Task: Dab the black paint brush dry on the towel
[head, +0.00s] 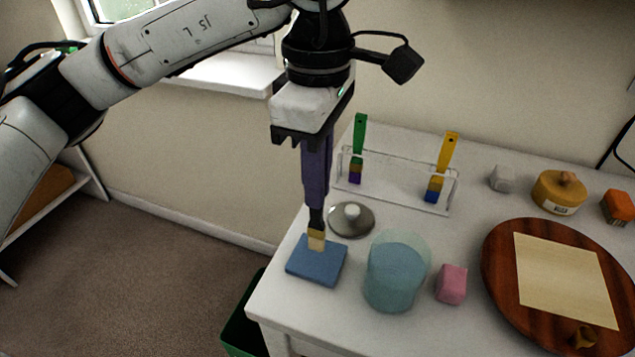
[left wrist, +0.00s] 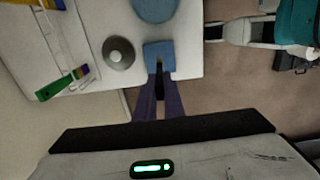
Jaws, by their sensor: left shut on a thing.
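My left gripper (head: 315,198) points down with its purple fingers shut on the black paint brush (head: 316,219). The brush is upright, with its tan bristle end down over the blue towel (head: 328,271). The bristle end overlaps the towel's far part; I cannot tell for sure whether it presses on it. The towel is a small flat square near the table's left edge. In the left wrist view the brush (left wrist: 159,69) shows between the fingers, its tip in front of the towel (left wrist: 158,49). The upper handle is hidden by the fingers. My right gripper is not in view.
A glass of bluish liquid (head: 393,280) stands right of the towel, and a round grey lid (head: 352,220) lies behind it. A clear rack (head: 395,186) holds a green and a yellow brush. A pink block (head: 451,284) and round wooden board (head: 500,287) are farther right.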

